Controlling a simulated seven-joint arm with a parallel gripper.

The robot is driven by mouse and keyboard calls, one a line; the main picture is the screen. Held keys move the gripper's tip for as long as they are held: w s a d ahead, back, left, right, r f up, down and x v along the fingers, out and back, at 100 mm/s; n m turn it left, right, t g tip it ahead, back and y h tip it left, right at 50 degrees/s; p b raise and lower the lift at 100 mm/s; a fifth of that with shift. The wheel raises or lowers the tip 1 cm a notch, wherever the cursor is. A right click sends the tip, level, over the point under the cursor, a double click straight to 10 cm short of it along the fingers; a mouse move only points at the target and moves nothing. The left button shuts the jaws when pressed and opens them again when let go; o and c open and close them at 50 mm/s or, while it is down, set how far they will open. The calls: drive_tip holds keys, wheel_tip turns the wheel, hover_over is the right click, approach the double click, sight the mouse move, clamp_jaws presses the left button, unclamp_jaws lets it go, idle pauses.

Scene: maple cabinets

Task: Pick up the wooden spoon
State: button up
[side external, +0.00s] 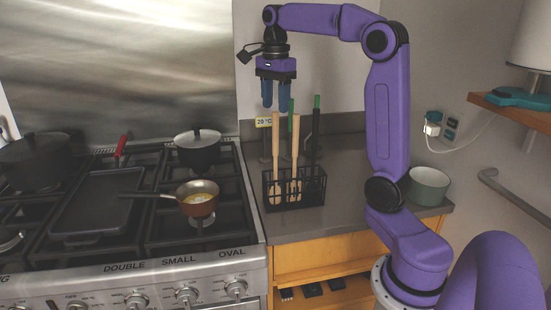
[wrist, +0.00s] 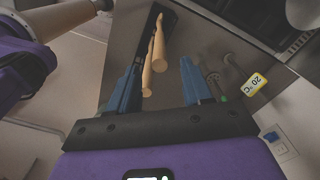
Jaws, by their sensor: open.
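Two light wooden utensils stand upright, heads down, in a black wire rack (side external: 298,192) on the counter. The left one looks like the wooden spoon (side external: 276,140); the right wooden utensil (side external: 295,140) seems to have a slotted head. My gripper (side external: 276,105) is open and empty, pointing down just above the tops of their handles. In the wrist view, the two wooden handles (wrist: 147,75) show between and beyond my blue fingers, nearer the left finger; I cannot tell there which is the spoon. The gripper (wrist: 160,78) touches neither handle as far as I can see.
Green-tipped dark utensils (side external: 316,130) stand close behind the wooden ones. A small 20 °C sign (side external: 263,122) is by the wall. The stove with a copper pan (side external: 198,198) is left; a green bowl (side external: 428,186) is right. Counter in front of the rack is clear.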

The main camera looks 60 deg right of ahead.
hover_over(275, 152)
drive_tip(key=shift+w+d+f, duration=0.1)
drive_tip(key=shift+d+f, duration=0.05)
drive_tip(key=shift+f, duration=1)
drive_tip(key=shift+w+d+f, duration=0.1)
drive_tip(key=shift+d+f, duration=0.05)
drive_tip(key=shift+f, duration=1)
drive_tip(key=shift+d+f, duration=0.15)
drive_tip(key=shift+f, duration=1)
clamp_jaws()
